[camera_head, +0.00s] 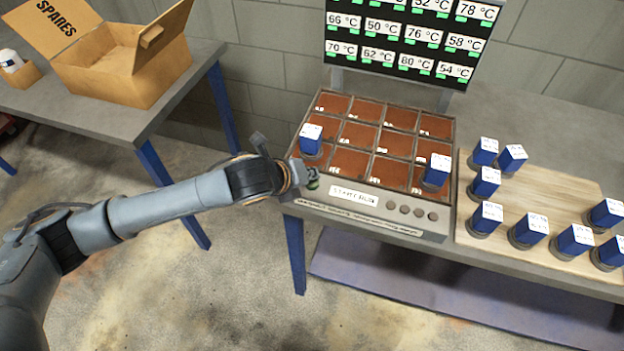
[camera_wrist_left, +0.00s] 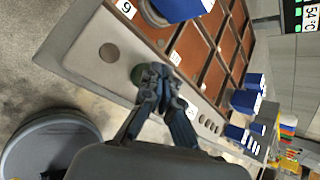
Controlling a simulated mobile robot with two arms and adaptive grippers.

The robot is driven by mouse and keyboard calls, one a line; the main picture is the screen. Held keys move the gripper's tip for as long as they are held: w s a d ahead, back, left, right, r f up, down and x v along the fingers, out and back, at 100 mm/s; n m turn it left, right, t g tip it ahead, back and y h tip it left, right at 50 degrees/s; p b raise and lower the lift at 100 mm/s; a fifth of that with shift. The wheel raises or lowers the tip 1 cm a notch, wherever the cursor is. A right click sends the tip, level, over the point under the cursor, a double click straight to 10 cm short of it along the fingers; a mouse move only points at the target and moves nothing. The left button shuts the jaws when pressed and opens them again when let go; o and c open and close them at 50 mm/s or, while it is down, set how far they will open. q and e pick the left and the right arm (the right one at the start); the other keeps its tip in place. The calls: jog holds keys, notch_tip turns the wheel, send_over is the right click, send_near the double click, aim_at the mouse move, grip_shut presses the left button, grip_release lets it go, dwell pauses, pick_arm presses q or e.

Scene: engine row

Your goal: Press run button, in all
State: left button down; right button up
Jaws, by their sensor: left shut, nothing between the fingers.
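The tray panel (camera_head: 413,229) has a grid of red-brown cells and a pale front strip with a label and several round grey knobs. A green round button (camera_head: 313,184) sits at the left end of the strip. It also shows in the left wrist view (camera_wrist_left: 137,74), partly covered by my fingertips. My left gripper (camera_head: 309,174) is shut and empty, its tips right at the green button. I cannot tell whether they touch it. In the left wrist view the gripper (camera_wrist_left: 158,76) points at the strip, and a grey round disc (camera_wrist_left: 109,52) lies beside the button. My right gripper is not in view.
Blue blocks with white tops stand in the tray, one at left (camera_head: 311,140) and one at right (camera_head: 437,171). Several more stand on a wooden board (camera_head: 545,176). A temperature display (camera_head: 405,40) is behind. A cardboard box (camera_head: 110,55) sits on the left table.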

pick_arm(q)
jog(key=shift+f, duration=0.65)
dwell(0.6)
jog(key=shift+r, duration=0.1)
jog(key=shift+r+p, duration=0.85)
jog(key=shift+p, duration=0.15)
notch_tip(320, 180, up, 5)
jog(key=p, duration=0.5)
jog(key=shift+r+p, duration=0.1)
jog(key=shift+p, duration=0.2)
dwell(0.4)
